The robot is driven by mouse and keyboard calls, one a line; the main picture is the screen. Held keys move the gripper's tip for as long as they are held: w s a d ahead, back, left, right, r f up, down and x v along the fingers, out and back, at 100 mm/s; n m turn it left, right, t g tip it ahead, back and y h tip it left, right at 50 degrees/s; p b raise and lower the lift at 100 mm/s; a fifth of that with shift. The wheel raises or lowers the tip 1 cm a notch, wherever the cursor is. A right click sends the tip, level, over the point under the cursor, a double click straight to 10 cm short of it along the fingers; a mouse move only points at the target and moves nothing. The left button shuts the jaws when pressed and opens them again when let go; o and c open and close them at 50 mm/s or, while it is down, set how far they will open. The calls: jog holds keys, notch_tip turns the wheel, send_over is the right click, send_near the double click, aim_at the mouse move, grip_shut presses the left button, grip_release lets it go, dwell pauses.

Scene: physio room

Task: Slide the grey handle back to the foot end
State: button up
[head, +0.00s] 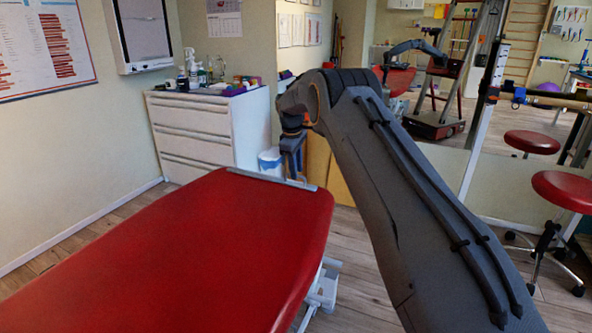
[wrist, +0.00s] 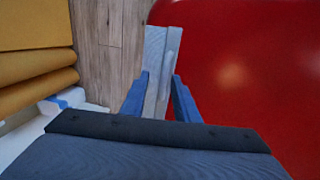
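The grey handle (head: 270,179) is a long flat bar lying along the far end of the red treatment couch (head: 205,240). In the wrist view the handle (wrist: 156,50) runs away from me, beside the rounded edge of the red padding (wrist: 245,75). My gripper (head: 293,176) points down over the right part of the handle. In the wrist view its two blue fingers (wrist: 160,82) are apart, one on each side of the bar. I cannot tell whether either finger touches it. The bar's near part is hidden behind my gripper.
A white drawer cabinet (head: 205,128) with bottles on top stands beyond the couch. A white bin (head: 270,161) and yellow folded pads (wrist: 35,70) are close to the couch end. Wooden floor (wrist: 110,40) shows beside the handle. Red stools (head: 560,188) stand at the right.

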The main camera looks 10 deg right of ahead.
jog(key=v, duration=0.8)
dwell(0.4)
jog(key=s+a+r+m+y, duration=0.15)
jog(key=s+a+r, duration=0.25)
jog(key=s, duration=0.7)
jog(key=s+a+r+m, duration=0.2)
jog(key=s+a+r, duration=0.15)
jog(key=s, duration=0.75)
jog(key=s+f+m+g, duration=0.1)
jog(key=s+f+m, duration=0.15)
jog(key=s, duration=1.45)
jog(key=s+f+m+g, duration=0.1)
jog(key=s+f+m, duration=0.15)
jog(key=s, duration=1.55)
jog(key=d+r+m+p, duration=0.2)
jog(key=d+r+p, duration=0.6)
jog(key=p, duration=0.6)
jog(key=shift+w+d+p, duration=0.3)
jog(key=shift+d+p, duration=0.1)
